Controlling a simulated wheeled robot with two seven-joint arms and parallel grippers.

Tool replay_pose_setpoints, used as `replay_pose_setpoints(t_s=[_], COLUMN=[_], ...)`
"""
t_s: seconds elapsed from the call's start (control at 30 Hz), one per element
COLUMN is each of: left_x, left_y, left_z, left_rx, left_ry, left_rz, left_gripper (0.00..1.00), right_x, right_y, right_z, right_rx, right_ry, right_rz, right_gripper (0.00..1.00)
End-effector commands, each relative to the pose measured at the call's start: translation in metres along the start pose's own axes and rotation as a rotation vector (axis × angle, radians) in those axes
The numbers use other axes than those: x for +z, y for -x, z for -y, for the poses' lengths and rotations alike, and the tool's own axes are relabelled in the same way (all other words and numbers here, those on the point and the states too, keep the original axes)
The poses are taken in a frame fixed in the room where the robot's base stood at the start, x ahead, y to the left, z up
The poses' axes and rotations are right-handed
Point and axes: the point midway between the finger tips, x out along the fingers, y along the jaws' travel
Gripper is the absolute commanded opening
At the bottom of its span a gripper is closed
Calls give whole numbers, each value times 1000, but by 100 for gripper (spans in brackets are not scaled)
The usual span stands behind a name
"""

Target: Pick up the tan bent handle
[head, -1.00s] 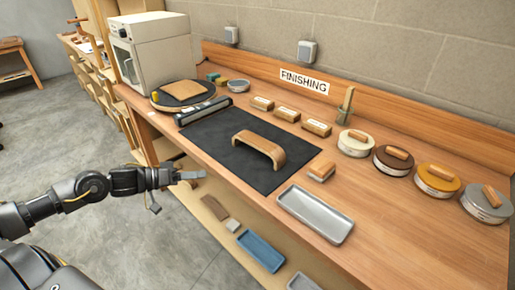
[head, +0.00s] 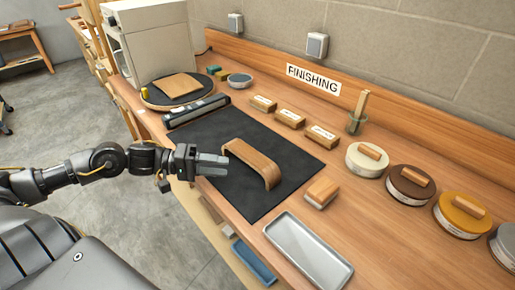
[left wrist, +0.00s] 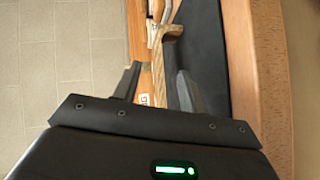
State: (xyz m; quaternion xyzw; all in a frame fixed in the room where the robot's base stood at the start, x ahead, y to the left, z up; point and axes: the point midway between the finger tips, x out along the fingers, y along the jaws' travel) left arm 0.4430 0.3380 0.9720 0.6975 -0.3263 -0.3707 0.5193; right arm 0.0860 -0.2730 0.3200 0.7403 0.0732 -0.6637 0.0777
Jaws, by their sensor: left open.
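The tan bent handle (head: 255,165) is a curved wooden strip standing on the dark mat (head: 215,127). My left gripper (head: 212,164) is open at the mat's near left edge, its fingers pointing at the handle's near left side. In the head view I cannot tell whether a fingertip touches it. My right gripper is not in view.
A grey metal tray (head: 307,252) and a small wooden block (head: 321,192) lie right of the mat. Several round tins (head: 367,160) stand beyond. A dark bar (head: 196,110) lies along the mat's left edge. Labelled blocks (head: 290,118) line the back.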

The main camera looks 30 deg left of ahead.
Motion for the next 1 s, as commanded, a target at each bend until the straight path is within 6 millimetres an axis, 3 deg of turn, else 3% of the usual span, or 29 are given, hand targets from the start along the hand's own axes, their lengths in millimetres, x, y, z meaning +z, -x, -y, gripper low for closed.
replay_pose_setpoints(t_s=[0.17,0.4,0.7,1.0], left_x=[0,-1,-1,-2], left_y=[-1,-23,-52,-59], left_z=[0,-1,-1,-1], left_rx=[1,6,3,2], left_ry=[1,-2,0,0], left_rz=[-1,-2,-2,-2], left_gripper=[42,42,42,42], right_x=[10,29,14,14], right_y=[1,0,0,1], right_z=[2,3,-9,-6], right_rx=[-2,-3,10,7], right_ry=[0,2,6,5], right_rz=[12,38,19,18], right_gripper=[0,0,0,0])
